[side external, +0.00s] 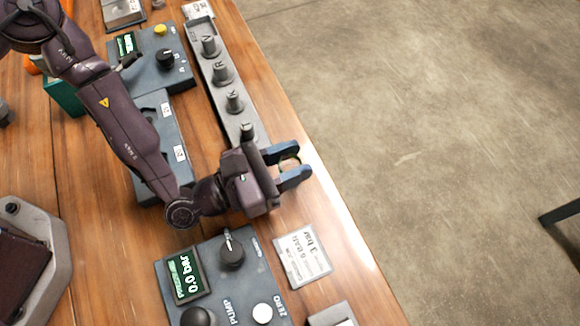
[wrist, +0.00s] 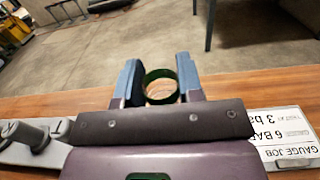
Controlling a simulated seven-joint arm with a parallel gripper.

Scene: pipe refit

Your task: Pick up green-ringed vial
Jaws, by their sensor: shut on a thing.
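My gripper (side external: 296,163) is at the right edge of the wooden table, its two blue fingers pointing right. It is shut on the green-ringed vial (side external: 290,156), which shows only as a small round rim between the fingers. In the wrist view the gripper (wrist: 158,72) has a finger on each side of the vial's dark green ring (wrist: 160,72). The ring looks open, with wood colour showing inside it. The rest of the vial's body is hidden, and I cannot tell whether it touches the table.
A grey rail (side external: 222,90) with several lettered pegs runs up the table behind my gripper. A pump box (side external: 222,262) reading 0.0 bar and a printed card (side external: 302,257) lie nearer the camera. The table's right edge is close, with open floor (side external: 430,130) beyond.

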